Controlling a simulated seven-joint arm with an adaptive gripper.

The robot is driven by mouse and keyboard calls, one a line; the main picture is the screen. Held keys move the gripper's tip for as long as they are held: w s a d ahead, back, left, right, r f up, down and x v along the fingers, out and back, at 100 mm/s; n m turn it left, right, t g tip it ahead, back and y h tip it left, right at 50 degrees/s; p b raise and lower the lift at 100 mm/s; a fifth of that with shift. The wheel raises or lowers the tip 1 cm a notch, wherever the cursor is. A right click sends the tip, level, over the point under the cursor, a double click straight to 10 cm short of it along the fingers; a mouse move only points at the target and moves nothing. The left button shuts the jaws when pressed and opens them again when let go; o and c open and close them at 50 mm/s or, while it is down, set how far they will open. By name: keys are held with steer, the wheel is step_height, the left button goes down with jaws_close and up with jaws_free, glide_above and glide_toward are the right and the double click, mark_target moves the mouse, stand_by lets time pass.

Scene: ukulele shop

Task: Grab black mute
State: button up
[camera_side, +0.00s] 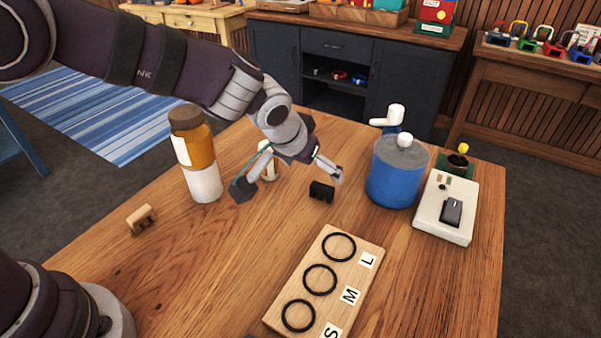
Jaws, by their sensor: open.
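The black mute (321,191) is a small dark block with short prongs, lying on the wooden table near its middle. My gripper (292,184) is open, its fingers spread and pointing down. One fingertip is close behind and right of the mute; the other is farther left, near the table. The mute shows in the picture between the two fingers, nearer the right one. I cannot tell whether any finger touches it.
A size board (344,290) with rings lies in front. An amber bottle (195,155) stands left, a blue jar (396,172) right, beside a white device (447,206). A pale figure-like object (268,161) stands behind my gripper. A wooden mute-like piece (141,219) lies at left.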

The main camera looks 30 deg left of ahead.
mark_target(322, 186)
steer(key=x, duration=1)
steer(key=shift+a+f, duration=0.2)
steer(key=c, duration=1)
steer(key=shift+c, duration=0.2)
steer(key=shift+r, duration=0.1)
